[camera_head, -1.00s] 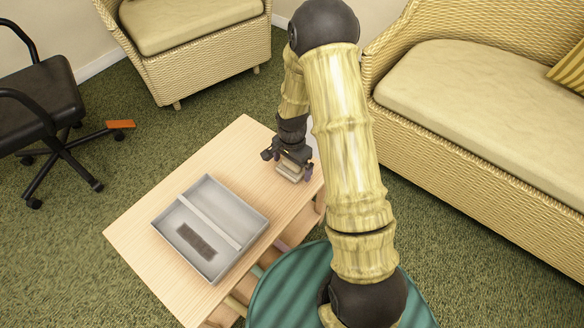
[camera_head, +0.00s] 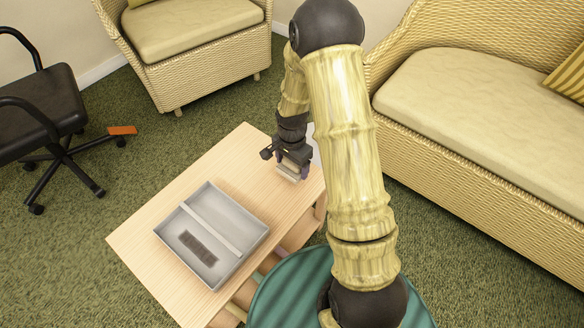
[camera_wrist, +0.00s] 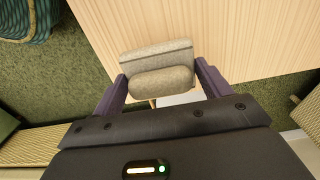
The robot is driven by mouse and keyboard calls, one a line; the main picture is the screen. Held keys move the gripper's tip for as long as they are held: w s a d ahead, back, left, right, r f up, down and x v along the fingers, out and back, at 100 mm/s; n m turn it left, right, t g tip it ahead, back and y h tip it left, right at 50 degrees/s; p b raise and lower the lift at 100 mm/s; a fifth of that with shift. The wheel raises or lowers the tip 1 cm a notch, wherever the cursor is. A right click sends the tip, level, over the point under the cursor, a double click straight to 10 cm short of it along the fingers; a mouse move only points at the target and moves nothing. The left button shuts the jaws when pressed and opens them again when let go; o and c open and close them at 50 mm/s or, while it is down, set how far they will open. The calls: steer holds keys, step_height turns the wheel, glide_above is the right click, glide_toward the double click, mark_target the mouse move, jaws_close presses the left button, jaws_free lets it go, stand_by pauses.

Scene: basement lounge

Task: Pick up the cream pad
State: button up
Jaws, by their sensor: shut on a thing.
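The cream pad (camera_wrist: 160,82) sits between the two purple fingers of my gripper (camera_wrist: 160,88) in the wrist view. It looks like a beige block with a rounded, padded face and a grey-beige part behind it. My gripper is shut on it. In the head view my gripper (camera_head: 291,166) is over the far right end of the wooden table, and the pad (camera_head: 289,172) shows pale beneath it, partly hidden by the fingers. I cannot tell whether the pad touches the tabletop.
A grey two-compartment tray (camera_head: 212,222) stands on the wooden table (camera_head: 150,222), with a dark brown strip (camera_head: 198,247) in its nearer compartment. Tabletop between tray and gripper is clear. A wicker sofa (camera_head: 470,150) is at right, an armchair (camera_head: 190,40) behind, an office chair (camera_head: 45,110) at left.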

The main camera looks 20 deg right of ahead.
step_height(320, 180, up, 6)
steer(key=shift+p, duration=0.95)
steer(key=o, duration=0.4)
steer(key=c, duration=0.3)
steer(key=n, duration=0.3)
steer(key=w+n, duration=0.1)
steer(key=n, duration=0.1)
steer(key=shift+f, duration=0.4)
steer(key=n, duration=0.4)
steer(key=w+f+n, duration=0.1)
steer(key=n, duration=0.1)
steer(key=shift+w, duration=0.1)
